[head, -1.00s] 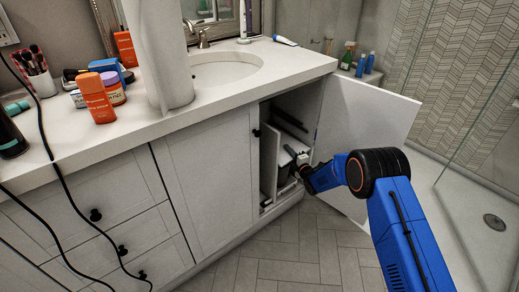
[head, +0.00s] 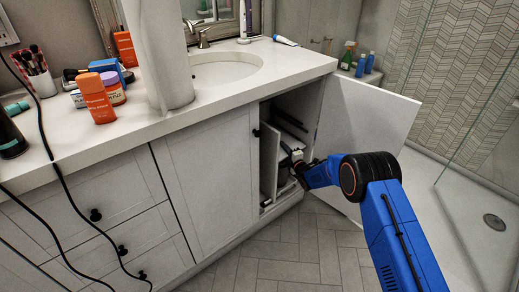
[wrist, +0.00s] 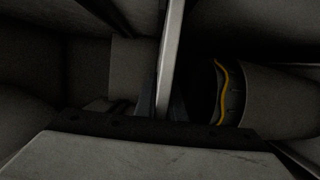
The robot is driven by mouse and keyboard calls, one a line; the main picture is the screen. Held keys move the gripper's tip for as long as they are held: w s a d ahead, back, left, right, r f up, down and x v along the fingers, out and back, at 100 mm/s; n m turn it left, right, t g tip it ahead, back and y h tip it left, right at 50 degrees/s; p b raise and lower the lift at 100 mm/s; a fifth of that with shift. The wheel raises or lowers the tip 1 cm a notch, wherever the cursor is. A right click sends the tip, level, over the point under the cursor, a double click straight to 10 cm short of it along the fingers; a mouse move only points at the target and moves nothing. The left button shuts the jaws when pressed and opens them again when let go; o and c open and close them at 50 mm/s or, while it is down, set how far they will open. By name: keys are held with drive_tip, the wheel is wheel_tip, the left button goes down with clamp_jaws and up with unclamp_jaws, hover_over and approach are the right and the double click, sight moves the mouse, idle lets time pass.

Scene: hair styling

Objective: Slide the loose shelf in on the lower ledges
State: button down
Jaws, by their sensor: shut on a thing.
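The loose shelf (head: 269,160) is a pale flat panel standing on edge inside the open cabinet, in the head view. In the wrist view the shelf (wrist: 171,50) shows edge-on as a narrow upright strip running up between the fingers. My gripper (head: 292,158) is inside the cabinet opening and shut on the shelf. It also shows at the bottom of the wrist view (wrist: 160,108). The lower ledges cannot be made out clearly; the cabinet inside is dark and my gripper covers part of it.
The cabinet door (head: 362,140) stands open on the right, close to my arm. A dark bar (head: 291,119) shows high inside the cabinet. A rounded thing with a wavy yellow line (wrist: 222,88) is right of the shelf in the wrist view. The floor (head: 300,250) in front is clear.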

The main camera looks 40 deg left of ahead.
drive_tip(key=c, duration=1.8)
unclamp_jaws()
drive_tip(key=shift+o, duration=0.2)
drive_tip(key=s+d, duration=0.2)
drive_tip(key=d, duration=1.2)
drive_tip(key=s+d, duration=0.2)
drive_tip(key=d, duration=1.2)
drive_tip(key=shift+s, duration=0.15)
